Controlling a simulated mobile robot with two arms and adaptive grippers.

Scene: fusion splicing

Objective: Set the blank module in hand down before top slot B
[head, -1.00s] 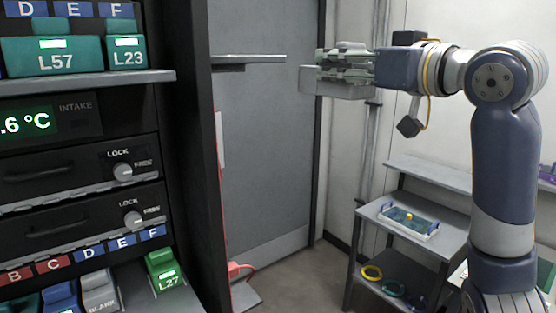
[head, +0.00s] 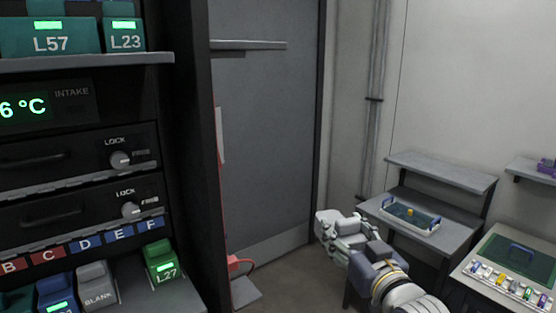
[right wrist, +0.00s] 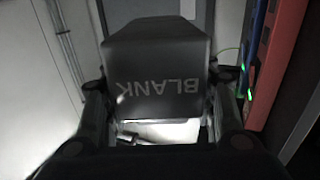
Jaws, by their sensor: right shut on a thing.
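My right gripper (head: 343,232) is low in the middle of the head view, out in the open to the right of the rack. It is shut on the grey blank module (right wrist: 158,60). In the right wrist view the module sits between both fingers, and its BLANK lettering reads upside down. The rack's upper shelf (head: 90,62) shows at the upper left with the green modules L57 (head: 50,42) and L23 (head: 124,42). The upper slot labels are cut off, so top slot B is not in view. My left gripper is not in view.
The lower rack row holds another blank module (head: 97,287) and green L27 (head: 161,262). A black rack side post (head: 190,150) stands beside them. At the right are a shelved stand with a blue-handled tray (head: 410,217) and a bench with a green mat (head: 515,258).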

